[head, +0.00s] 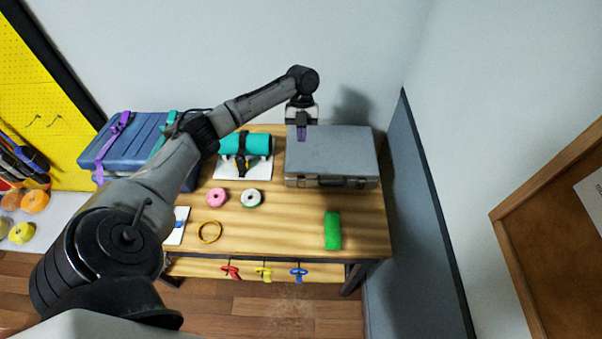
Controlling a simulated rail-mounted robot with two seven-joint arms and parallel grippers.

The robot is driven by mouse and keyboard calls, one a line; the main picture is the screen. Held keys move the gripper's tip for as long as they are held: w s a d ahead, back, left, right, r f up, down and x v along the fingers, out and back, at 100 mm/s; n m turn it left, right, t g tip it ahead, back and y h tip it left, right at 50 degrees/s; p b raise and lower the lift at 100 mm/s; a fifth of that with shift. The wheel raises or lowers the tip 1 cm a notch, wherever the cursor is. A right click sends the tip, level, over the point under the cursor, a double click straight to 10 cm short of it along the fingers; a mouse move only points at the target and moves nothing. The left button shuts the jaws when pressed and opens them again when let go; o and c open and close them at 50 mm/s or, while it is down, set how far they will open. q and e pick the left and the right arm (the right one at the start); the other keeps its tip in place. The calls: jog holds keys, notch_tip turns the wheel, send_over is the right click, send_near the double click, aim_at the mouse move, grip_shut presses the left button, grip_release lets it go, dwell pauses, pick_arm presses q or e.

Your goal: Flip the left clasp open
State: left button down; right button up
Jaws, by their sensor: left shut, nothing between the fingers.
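A grey hard case (345,152) lies shut on the wooden workbench at the back right, with its front face and dark handle towards me. The clasps on its front are too small to make out clearly, so I cannot tell how the left one stands. My left gripper (301,134) points down over the back left part of the case lid. It is shut with nothing in it, and I cannot tell if its tips touch the lid. My right gripper is not in view.
A teal roll (258,144) with a black strap stands left of the case. A blue case (140,138) with straps is further left, partly behind my arm. Tape rolls, a green block (332,230) and a yellow ring (209,239) lie in front. A grey panel (420,210) borders the right.

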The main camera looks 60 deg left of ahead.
pick_arm(q)
jog(key=p, duration=0.2)
send_near(301, 180)
jog(key=x, duration=0.7)
jog(key=shift+f, duration=0.35)
jog(key=shift+d+r, duration=0.1)
